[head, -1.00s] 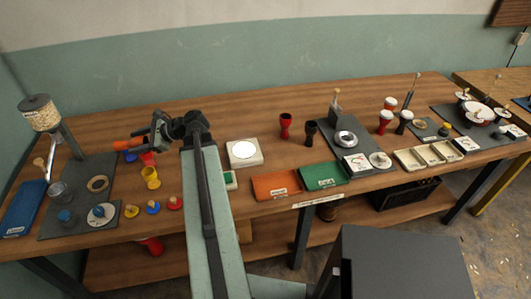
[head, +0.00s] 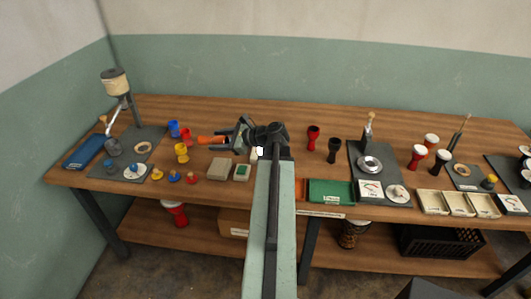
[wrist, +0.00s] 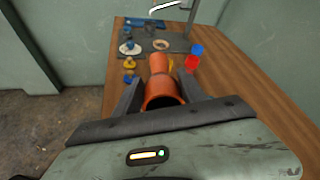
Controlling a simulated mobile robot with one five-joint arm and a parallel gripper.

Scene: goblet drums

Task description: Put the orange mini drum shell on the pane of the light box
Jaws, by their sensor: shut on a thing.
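The orange mini drum shell (head: 212,140) is held sideways above the table, its axis roughly level. My gripper (head: 232,139) is shut on it. In the wrist view the shell (wrist: 160,92) lies between the two fingers, its open end facing the camera. The light box is almost wholly hidden behind my arm and gripper in the head view; only a small white patch (head: 259,152), apparently part of it, shows just right of the gripper. Its pane cannot be made out.
A beige block (head: 220,168) and a green-topped box (head: 242,173) stand just below the gripper. Blue (head: 173,129), red (head: 186,134) and yellow (head: 182,152) shells stand to its left. Red (head: 313,138) and black (head: 335,150) goblet shells stand right of my arm.

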